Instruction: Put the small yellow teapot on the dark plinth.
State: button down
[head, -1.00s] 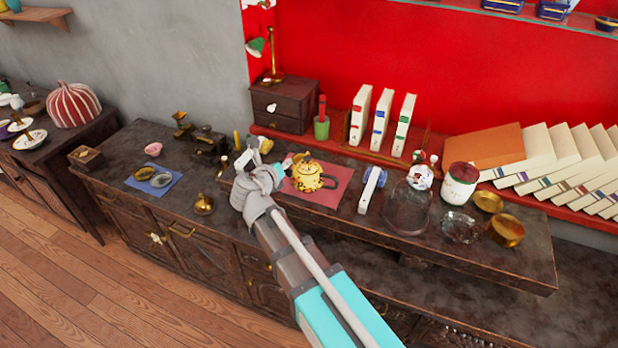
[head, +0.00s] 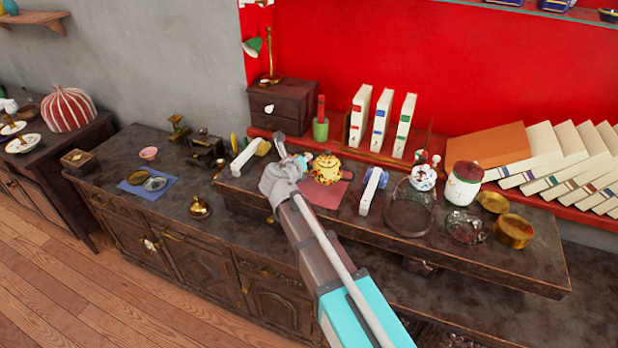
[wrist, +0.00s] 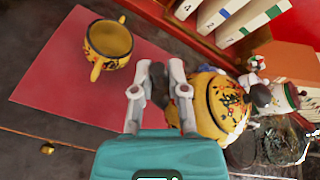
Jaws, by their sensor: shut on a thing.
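The small yellow teapot (head: 326,167), with dark floral marks and a lid, is beside my gripper (head: 298,164) in the head view. In the wrist view my gripper (wrist: 158,82) is shut at the near side of this teapot (wrist: 218,103), apparently on its handle; the exact grip is hidden. The teapot looks raised above the red mat (wrist: 45,90). A second, open yellow pot (wrist: 108,40) stands on that mat; in the head view I cannot tell it apart. The long dark raised wooden stand (head: 480,262) may be the plinth; I cannot be sure.
White books (head: 380,122) stand behind. The stand's front strip is mostly clear.

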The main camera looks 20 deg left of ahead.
jog(key=shift+w+d+f+b, duration=0.2)
jog(key=shift+w+f+b, duration=0.5)
jog(key=shift+f, duration=0.15)
jog(key=shift+w+d+f+b, duration=0.2)
jog(key=shift+w+f+b, duration=0.45)
jog(key=shift+f, duration=0.2)
jog(key=shift+f, duration=0.1)
jog(key=shift+w+d+f+b, duration=0.1)
jog(key=shift+w+f+b, duration=0.35)
jog(key=shift+f+b, duration=1.5)
jog(key=shift+b, duration=0.05)
jog(key=shift+f, duration=0.1)
jog(key=c, duration=0.6)
grip_release()
jog(key=shift+c, duration=0.2)
